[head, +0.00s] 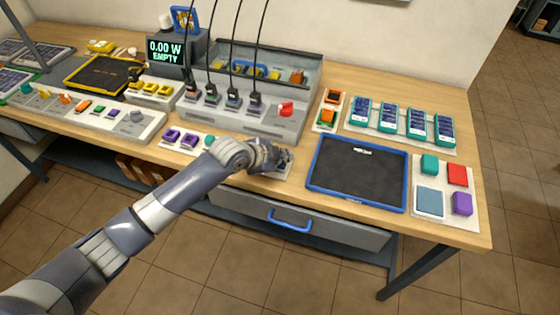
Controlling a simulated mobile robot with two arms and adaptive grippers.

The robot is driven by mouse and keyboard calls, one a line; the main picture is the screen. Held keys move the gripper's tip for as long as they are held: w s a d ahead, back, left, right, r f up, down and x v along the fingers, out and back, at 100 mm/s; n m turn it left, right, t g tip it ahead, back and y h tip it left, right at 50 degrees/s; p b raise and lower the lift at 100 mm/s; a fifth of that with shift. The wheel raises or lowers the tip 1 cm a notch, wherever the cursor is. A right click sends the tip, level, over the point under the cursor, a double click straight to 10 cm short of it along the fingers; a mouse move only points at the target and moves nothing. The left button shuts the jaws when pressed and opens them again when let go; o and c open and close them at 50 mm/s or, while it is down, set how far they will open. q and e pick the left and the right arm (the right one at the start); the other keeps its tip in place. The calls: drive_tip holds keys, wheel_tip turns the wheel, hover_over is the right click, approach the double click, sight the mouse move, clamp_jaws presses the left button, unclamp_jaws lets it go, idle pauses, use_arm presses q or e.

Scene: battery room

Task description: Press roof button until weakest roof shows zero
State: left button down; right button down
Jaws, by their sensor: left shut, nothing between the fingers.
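My left gripper (284,158) is shut and empty. It is low over the bench's front edge, above a pale panel (276,173) that it and my wrist largely cover. I cannot tell whether the fingers touch anything there. Purple buttons (189,141) and a teal one (210,141) sit on a pale strip left of my wrist. A display (166,51) reads "0.00 W EMPTY". No label on any button or panel is readable as roof. My right gripper is not in view.
A grey unit with cables and a red knob (286,109) stands behind the gripper. A blue-framed black tray (358,173) lies to its right. Blue and teal modules (388,118) and coloured blocks (430,164) are further right. A drawer with a blue handle (289,219) is below the bench (455,120).

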sight(282, 164)
use_arm(q)
drive_tip(key=shift+r+p, duration=0.75)
wheel_tip(282, 164, up, 5)
drive_tip(key=p, duration=0.4)
drive_tip(key=shift+p, duration=0.35)
idle(0.3)
